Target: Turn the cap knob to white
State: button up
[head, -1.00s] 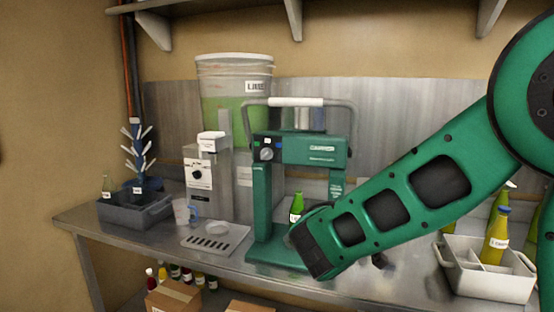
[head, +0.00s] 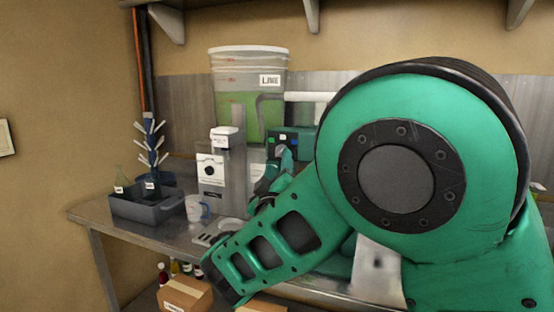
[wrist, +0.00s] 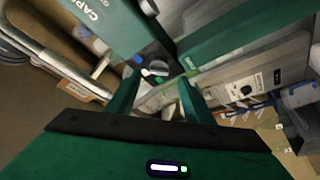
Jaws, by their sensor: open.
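The green capper (wrist: 105,20) fills the upper left of the wrist view, with part of its lettering showing. Its small dark cap knob (wrist: 159,67) lies ahead of my gripper (wrist: 158,82), between the lines of the two fingers. Small blue, green and pale marks show close around the knob; I cannot tell which one it points to. My gripper is open and empty, and I cannot tell whether it touches the knob. In the head view my gripper (head: 277,168) is in front of the capper's panel (head: 303,138) and hides the knob; my arm covers most of the capper.
A cardboard box (head: 185,294) is below the bench.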

aim_at(280, 154)
jog(key=shift+x, duration=2.55)
jog(key=shift+d, duration=0.1)
